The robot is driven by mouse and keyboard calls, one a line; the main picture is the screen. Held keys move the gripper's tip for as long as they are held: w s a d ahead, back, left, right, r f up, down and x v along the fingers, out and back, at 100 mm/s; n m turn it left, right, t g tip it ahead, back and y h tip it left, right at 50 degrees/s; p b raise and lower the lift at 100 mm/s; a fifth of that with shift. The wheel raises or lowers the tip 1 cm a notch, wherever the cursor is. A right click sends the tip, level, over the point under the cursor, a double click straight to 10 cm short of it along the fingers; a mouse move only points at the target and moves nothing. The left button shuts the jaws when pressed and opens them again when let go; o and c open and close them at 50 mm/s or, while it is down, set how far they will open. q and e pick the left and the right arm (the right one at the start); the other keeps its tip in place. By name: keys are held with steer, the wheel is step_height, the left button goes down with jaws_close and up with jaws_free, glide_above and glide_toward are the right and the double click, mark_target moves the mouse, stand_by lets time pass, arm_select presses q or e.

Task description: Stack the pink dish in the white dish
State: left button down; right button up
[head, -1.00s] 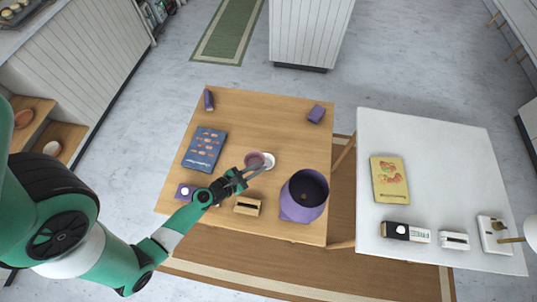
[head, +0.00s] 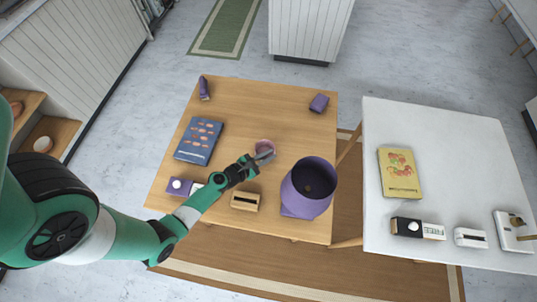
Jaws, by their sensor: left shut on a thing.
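The small pink dish (head: 264,145) is at the middle of the wooden table. My left gripper (head: 265,155) reaches it from the lower left and is shut on its near side. The white dish cannot be made out now; the pink dish and my gripper fingers cover the spot where it stood. I cannot tell whether the pink dish touches it or is held above it. My right gripper is out of view.
A large purple pot (head: 308,188) stands right of my left gripper, and a wooden box (head: 245,201) lies just below it. A blue book (head: 198,139) lies to the left. The wooden table (head: 255,105) is clear behind the dish. A white table (head: 455,125) stands at right.

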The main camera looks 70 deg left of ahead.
arm_select(q)
steer(key=shift+f+b, duration=0.6)
steer(key=shift+b, duration=0.05)
steer(key=c, duration=0.9)
jaws_free()
steer(key=shift+r, duration=0.1)
steer(key=shift+r+p, duration=0.25)
steer(key=shift+p, duration=0.1)
steer(key=shift+r+p, duration=0.55)
steer(key=p+v, duration=0.1)
steer(key=v, duration=1.1)
steer(key=shift+f+p, duration=0.2)
steer(key=shift+p, duration=0.1)
